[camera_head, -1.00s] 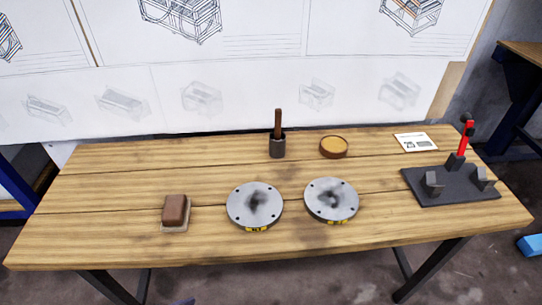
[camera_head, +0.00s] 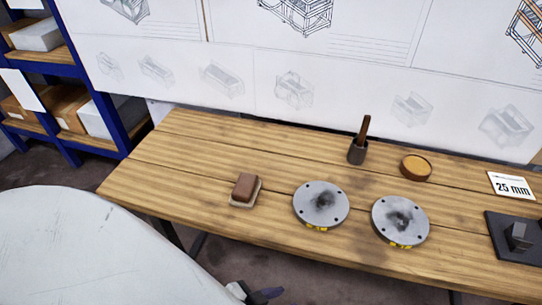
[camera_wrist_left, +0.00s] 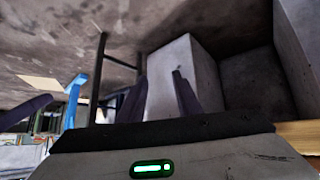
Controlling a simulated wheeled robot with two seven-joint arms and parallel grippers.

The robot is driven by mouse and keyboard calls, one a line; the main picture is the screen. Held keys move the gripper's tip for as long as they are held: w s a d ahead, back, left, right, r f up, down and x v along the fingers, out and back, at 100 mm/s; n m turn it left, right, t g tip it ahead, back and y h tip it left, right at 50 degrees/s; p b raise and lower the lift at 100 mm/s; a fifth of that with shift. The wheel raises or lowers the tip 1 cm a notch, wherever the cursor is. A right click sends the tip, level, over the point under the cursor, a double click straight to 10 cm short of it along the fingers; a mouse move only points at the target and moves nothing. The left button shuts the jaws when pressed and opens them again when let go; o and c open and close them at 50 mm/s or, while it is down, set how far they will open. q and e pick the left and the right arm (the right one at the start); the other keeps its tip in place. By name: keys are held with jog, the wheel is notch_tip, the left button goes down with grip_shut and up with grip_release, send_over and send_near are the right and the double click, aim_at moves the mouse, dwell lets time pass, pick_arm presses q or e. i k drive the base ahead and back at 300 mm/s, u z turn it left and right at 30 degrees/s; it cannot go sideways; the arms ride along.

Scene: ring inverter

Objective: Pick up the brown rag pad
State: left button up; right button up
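The brown rag pad (camera_head: 245,187) is a small brown block with a paler base, lying on the left part of the wooden table in the head view. Nothing touches it from above. In the head view, a dark fingertip and a pale part of what looks like my left gripper (camera_head: 262,295) show at the bottom edge, below and apart from the pad. In the left wrist view, my left gripper (camera_wrist_left: 160,82) has two dark fingers standing apart with nothing held between them. The pad cannot be made out in the wrist view. My right gripper is not in view.
Two grey round flanges (camera_head: 321,205) (camera_head: 400,221) lie right of the pad. A dark cup with a brown handle (camera_head: 358,150), an amber dish (camera_head: 416,167), a "25 mm" card (camera_head: 512,186) and a dark fixture (camera_head: 513,240) are farther right. A blue shelf (camera_head: 75,70) stands left.

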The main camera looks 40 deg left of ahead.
aim_at(244, 194)
jog(key=z, duration=0.15)
jog(key=k, duration=0.15)
jog(key=u, duration=1.7)
jog(key=k, duration=0.45)
jog(key=u, duration=1.15)
jog(key=i, duration=0.35)
jog(key=z, duration=0.85)
jog(key=i, duration=0.5)
jog(key=z, duration=0.55)
